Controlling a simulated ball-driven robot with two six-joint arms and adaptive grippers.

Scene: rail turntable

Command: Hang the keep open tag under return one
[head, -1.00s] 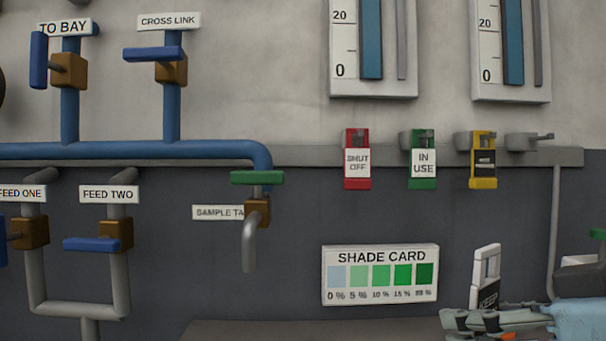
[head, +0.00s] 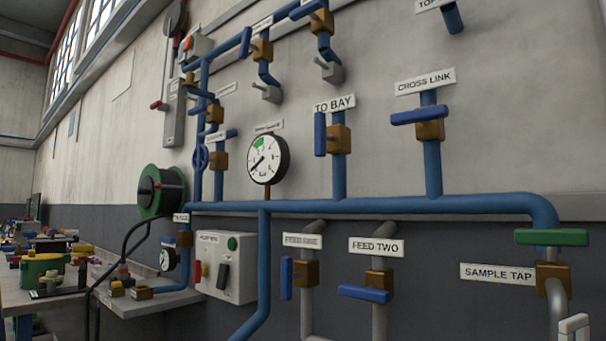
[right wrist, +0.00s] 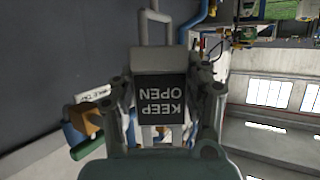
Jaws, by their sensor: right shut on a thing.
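The keep open tag (right wrist: 160,99) is a grey plate with a black panel lettered KEEP OPEN, upside down in the right wrist view. My right gripper (right wrist: 166,88) is shut on it, one finger on each side. The tag's pale open loop points away from the gripper. In the head view only the tip of the tag's loop (head: 574,328) shows at the lower right edge. No label reading return one can be made out. My left gripper is in neither view.
A blue pipe (head: 400,205) runs along the wall with valves labelled CROSS LINK (head: 430,130), TO BAY (head: 338,139), FEED TWO (head: 378,283) and SAMPLE TAP (head: 552,279). A gauge (head: 267,159), a hose reel (head: 161,192) and a cluttered bench (head: 60,300) stand left.

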